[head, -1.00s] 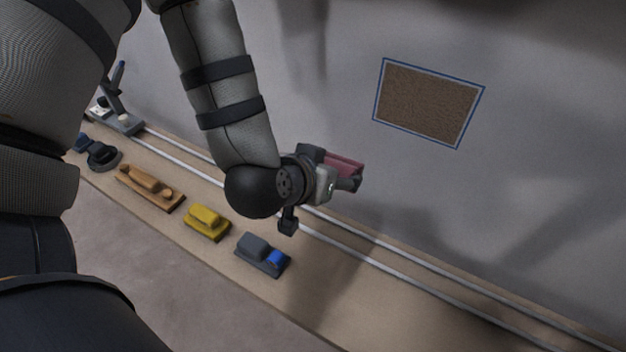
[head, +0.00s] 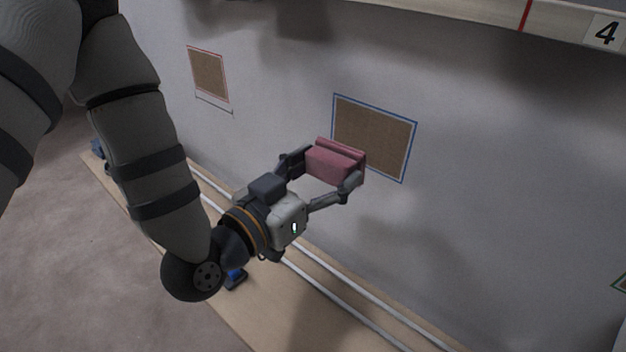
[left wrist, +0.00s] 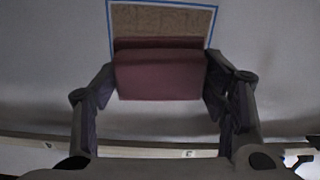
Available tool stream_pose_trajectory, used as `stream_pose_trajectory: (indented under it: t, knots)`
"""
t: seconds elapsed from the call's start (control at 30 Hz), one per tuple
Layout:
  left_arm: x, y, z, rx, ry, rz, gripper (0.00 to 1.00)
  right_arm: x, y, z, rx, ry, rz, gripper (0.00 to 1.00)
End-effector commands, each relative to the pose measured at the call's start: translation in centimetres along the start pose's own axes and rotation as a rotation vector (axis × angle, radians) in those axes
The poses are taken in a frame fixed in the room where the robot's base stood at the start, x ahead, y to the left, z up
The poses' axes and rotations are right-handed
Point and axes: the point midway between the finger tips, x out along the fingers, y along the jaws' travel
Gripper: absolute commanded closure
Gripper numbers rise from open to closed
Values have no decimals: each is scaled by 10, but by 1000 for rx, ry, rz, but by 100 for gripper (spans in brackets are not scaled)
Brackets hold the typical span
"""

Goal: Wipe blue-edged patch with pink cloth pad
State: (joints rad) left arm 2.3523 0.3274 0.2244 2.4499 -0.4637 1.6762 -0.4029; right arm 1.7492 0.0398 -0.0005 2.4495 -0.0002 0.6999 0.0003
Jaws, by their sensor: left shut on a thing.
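The blue-edged patch (head: 380,132) is a brown, rough-looking rectangle on the grey wall, right of centre in the head view. It also shows at the top of the left wrist view (left wrist: 160,20), partly hidden by the pad. The pink cloth pad (head: 333,165) is held between the fingers of my left gripper (head: 325,175), which is shut on it. In the head view the pad overlaps the patch's lower left corner. In the left wrist view the pad (left wrist: 160,75) lies across the patch's lower part; I cannot tell whether they touch.
Wall right of the blue-edged patch is clear.

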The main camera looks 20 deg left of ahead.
Motion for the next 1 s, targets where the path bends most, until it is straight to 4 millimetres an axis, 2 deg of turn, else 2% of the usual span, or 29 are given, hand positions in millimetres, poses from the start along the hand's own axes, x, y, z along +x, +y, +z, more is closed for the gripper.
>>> stream_pose_trajectory:
  t: [0.17, 0.4, 0.6, 0.93, 0.97, 1.0]
  knots:
    - [6, 2, -2, 1, 10, 13, 56, 3, 0, 2, -1, -9, 0, 60]
    - [37, 2, 1, 1, 7, 11, 56, 16, 0, 9, -1, -46, 2, 60]
    - [56, 3, -1, 1, 7, 12, 56, 23, 1, 13, -2, -63, 3, 60]
    - [60, 3, -4, 1, 10, 11, 56, 23, 1, 13, -2, -63, 3, 60]
    - [60, 3, -4, 1, 10, 11, 36, 23, 1, 13, -2, -63, 3, 60]
    - [60, 3, -4, 1, 10, 11, 45, 23, 1, 13, -2, -63, 3, 60]
